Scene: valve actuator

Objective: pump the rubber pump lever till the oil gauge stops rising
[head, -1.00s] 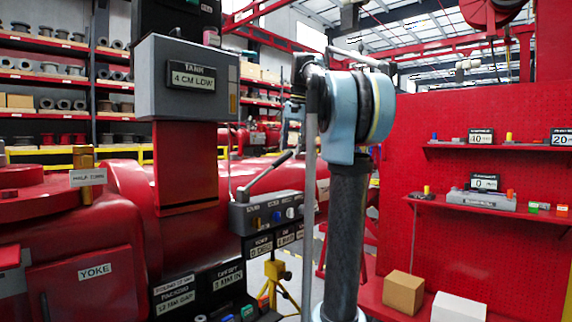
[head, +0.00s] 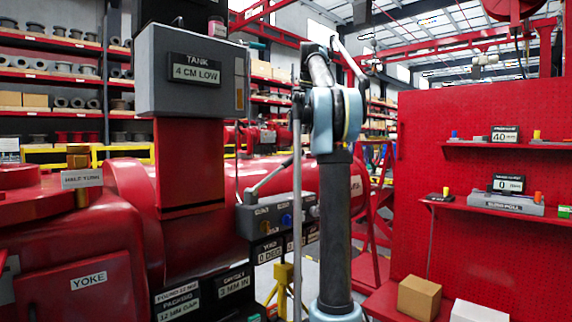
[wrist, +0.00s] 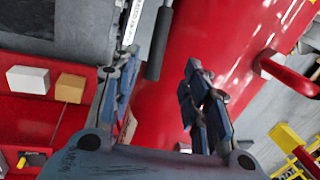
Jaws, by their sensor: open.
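The pump lever (head: 268,177) slants up to the right from a grey pump block (head: 262,218) in the head view. In the wrist view its dark rubber grip (wrist: 160,45) hangs in from the top. My gripper (wrist: 161,63) is open, with the grip's end showing between its two fingers. I cannot tell whether the grip is really between them or farther off; no touch is visible. The grey tank (head: 188,75) reads "4 CM LOW" and has a yellowish strip gauge (head: 239,99) on its right. My arm hides my gripper in the head view.
A big red valve body (head: 130,225) fills the left and runs behind the pump block. Signs hang below the block. A red pegboard (head: 480,240) with shelves stands at the right, with a cardboard box (head: 419,297) and a white box (head: 478,311) below.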

